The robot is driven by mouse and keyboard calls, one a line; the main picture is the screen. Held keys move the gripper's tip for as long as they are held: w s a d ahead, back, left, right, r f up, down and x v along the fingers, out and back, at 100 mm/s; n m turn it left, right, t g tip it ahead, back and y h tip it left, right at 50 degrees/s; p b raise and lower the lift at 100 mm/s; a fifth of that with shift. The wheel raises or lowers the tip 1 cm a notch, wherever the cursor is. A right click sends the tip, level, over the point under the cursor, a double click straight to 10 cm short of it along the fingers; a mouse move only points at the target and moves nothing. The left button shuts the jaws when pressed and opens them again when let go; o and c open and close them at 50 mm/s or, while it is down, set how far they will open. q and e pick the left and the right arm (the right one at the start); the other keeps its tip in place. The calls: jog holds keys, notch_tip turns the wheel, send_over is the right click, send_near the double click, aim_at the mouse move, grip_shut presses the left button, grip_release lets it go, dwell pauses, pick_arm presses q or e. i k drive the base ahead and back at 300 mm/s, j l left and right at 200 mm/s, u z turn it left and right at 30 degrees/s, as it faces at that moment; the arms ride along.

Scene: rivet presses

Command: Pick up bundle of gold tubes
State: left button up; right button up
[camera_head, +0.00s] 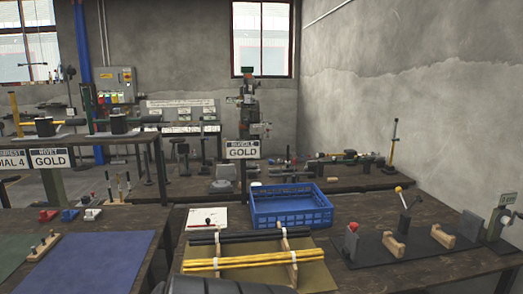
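The bundle of gold tubes (240,262) lies sideways across two upright wooden holders on the worktable, near the bottom middle of the head view. Light bands show on it near its left end and toward its right end. A bundle of dark tubes (235,238) lies parallel behind it on the same holders. A dark rounded part, probably mine, shows at the bottom edge just in front of the gold tubes. No fingers of either gripper are visible.
A blue crate (291,222) stands behind the tubes. A fixture with wooden blocks (393,244) and a red knob is to the right. A left table carries a blue mat (88,262) and small red and white blocks. A GOLD sign (49,159) hangs at left.

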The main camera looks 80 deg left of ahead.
aim_at(195, 266)
jog(key=u, duration=0.5)
jog(key=i+u, duration=0.1)
jog(key=u, duration=0.35)
jog(key=i+u, duration=0.1)
jog(key=u, duration=0.9)
jog(key=i+l+u, duration=0.1)
jog(key=u, duration=0.85)
jog(key=i+l, duration=0.05)
